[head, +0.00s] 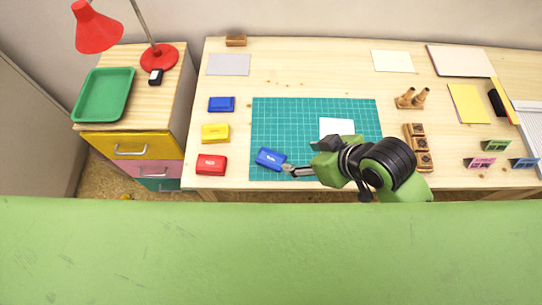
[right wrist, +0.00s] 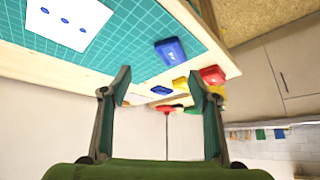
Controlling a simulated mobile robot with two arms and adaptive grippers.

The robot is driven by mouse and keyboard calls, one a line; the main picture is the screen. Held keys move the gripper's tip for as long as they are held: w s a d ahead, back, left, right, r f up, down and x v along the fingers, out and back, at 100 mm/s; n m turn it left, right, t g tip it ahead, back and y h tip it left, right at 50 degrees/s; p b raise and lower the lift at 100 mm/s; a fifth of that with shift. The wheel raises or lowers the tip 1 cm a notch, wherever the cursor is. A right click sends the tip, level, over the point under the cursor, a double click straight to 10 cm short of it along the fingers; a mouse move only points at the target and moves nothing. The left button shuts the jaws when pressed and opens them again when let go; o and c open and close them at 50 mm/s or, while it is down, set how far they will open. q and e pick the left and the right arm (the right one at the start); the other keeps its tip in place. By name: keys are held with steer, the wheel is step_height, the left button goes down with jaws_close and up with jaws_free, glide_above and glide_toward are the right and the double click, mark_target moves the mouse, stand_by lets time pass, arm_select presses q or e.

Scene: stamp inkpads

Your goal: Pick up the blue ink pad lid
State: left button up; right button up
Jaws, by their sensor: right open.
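The blue ink pad lid (head: 271,158), with a small white label, lies at the lower left of the green cutting mat (head: 285,110) in the head view. It also shows in the right wrist view (right wrist: 170,51), beyond my fingertips. A darker blue pad (head: 221,104) without a visible label, seemingly the uncovered ink pad, sits on the wood left of the mat. My right gripper (head: 291,171) is just right of the lid in the head view. In the right wrist view my right gripper (right wrist: 160,86) is open, with nothing between its fingers. My left gripper is not in view.
A yellow pad (head: 215,133) and a red pad (head: 211,165) sit along the table's left side. A white card (head: 337,127) lies on the mat; the wrist view shows blue marks on it. Wooden stamps (head: 417,147) stand right of the mat. The mat above the lid is clear.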

step_height(320, 180, up, 2)
steer(key=w+a+n+g+y, duration=0.1)
steer(key=a+n, duration=0.2)
steer(key=n+g, duration=0.2)
glide_toward(272, 158)
steer(key=shift+a+f, duration=0.85)
steer(key=shift+f, duration=0.2)
steer(key=shift+n, duration=0.3)
steer(key=shift+p+x, duration=0.5)
steer(key=shift+x, duration=2.2)
steer(key=shift+w+d, duration=0.1)
steer(key=shift+d, duration=0.1)
steer(key=c, duration=1)
